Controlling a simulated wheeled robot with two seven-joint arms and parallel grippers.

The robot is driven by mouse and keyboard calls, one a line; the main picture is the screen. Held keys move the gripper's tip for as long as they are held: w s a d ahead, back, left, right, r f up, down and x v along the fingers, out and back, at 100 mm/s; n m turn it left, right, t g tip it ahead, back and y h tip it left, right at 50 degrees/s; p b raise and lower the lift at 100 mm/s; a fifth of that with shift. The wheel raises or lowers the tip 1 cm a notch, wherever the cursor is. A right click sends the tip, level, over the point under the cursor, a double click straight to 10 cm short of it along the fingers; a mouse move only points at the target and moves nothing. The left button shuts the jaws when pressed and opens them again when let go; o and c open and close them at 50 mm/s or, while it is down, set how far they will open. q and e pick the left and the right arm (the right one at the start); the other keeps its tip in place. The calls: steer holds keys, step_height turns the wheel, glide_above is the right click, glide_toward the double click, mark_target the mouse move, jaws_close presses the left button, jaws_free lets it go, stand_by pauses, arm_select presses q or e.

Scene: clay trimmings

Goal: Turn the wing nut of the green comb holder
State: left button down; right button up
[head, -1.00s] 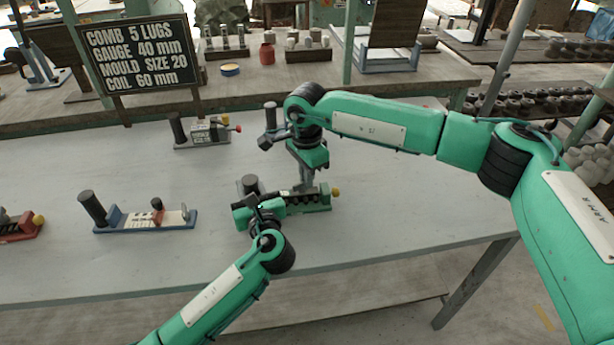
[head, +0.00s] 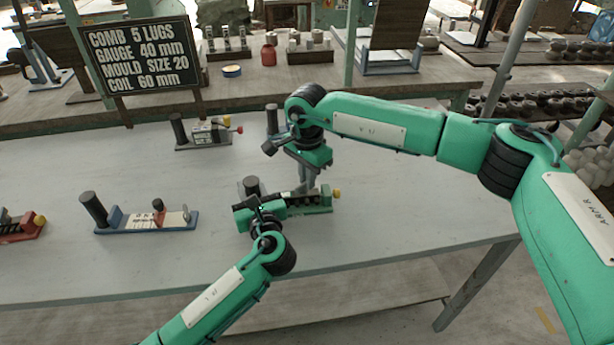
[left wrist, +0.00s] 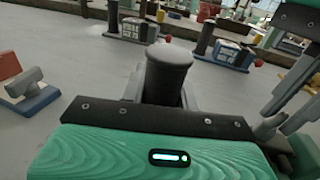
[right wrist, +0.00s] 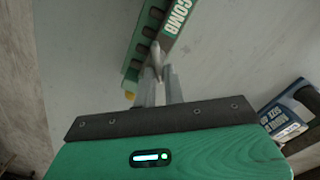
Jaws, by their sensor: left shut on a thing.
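The green comb holder (head: 318,204) lies on the grey table in the middle of the head view. It has a dark upright post at its left end and a yellow knob (head: 337,192) at its right end. My left gripper (head: 256,205) is shut on the dark post (left wrist: 168,75), which rises behind its palm in the left wrist view. My right gripper (head: 306,187) points down at the holder's slotted bar. In the right wrist view its two fingers are close together beside a small grey wing nut (right wrist: 155,55). Whether they pinch it is unclear.
A blue holder (head: 150,220) and a red holder (head: 18,228) lie to the left on the table. A dark grey holder (head: 207,137) stands behind. A sign board (head: 140,58) stands at the back left. The table is clear to the right.

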steer(key=o, duration=0.3)
step_height(320, 180, up, 12)
stand_by(0.5)
arm_select(q)
steer(key=c, duration=1)
jaws_free()
steer(key=shift+s, duration=0.1)
